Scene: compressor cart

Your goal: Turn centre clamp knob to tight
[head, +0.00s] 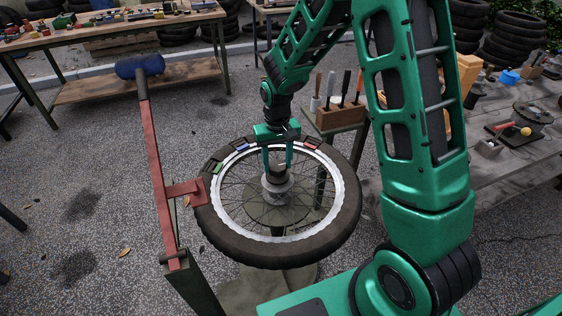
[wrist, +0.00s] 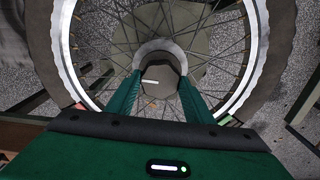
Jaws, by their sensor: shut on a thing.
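The centre clamp knob (wrist: 163,88) is a dark, faceted knob at the hub of a spoked wheel (wrist: 268,90), with a short white mark on its top. In the wrist view, the mark lies nearly level across the picture. In the head view, the knob sits above a grey hub collar (head: 277,190) and is partly hidden by the fingers. My gripper (head: 278,168) points down over the hub. Its green fingers, also in the wrist view (wrist: 161,80), are shut on opposite sides of the knob. No tight marking is readable.
A red lever arm with a blue head (head: 140,66) stands left of the tyre (head: 340,222), its red bracket close to the sidewall. A wooden tool block (head: 340,116) is behind the wheel. Workbenches stand at back left and right. Coloured blocks (head: 241,147) sit along the rim.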

